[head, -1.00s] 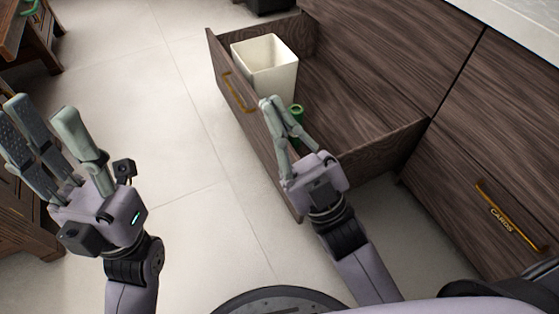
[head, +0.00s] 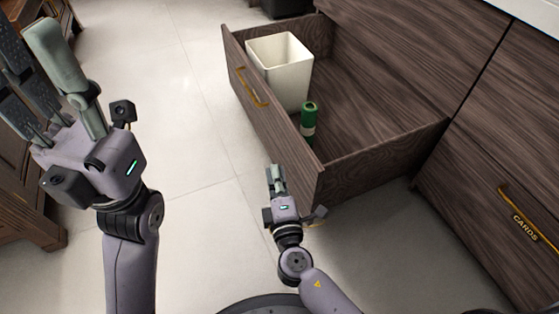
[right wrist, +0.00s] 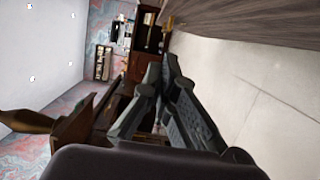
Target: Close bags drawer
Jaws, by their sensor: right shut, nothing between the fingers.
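The dark wooden drawer (head: 289,148) with a gold handle (head: 252,87) stands pulled out from the cabinet in the head view. I cannot read a label on it. It holds a white bin (head: 288,82) and a green bottle (head: 308,119). My right gripper (head: 275,173) is shut and empty, in front of the outer face near the drawer's near corner. I cannot tell whether it touches the wood. In the right wrist view its fingers (right wrist: 168,88) are close together. My left gripper (head: 27,62) is open and empty at the left, away from the drawer.
A closed drawer marked CARDS (head: 523,229) is at the right of the cabinet. Pale floor tiles (head: 180,110) lie clear in front of the open drawer. A wooden piece of furniture (head: 30,205) stands at the left, partly behind my left arm.

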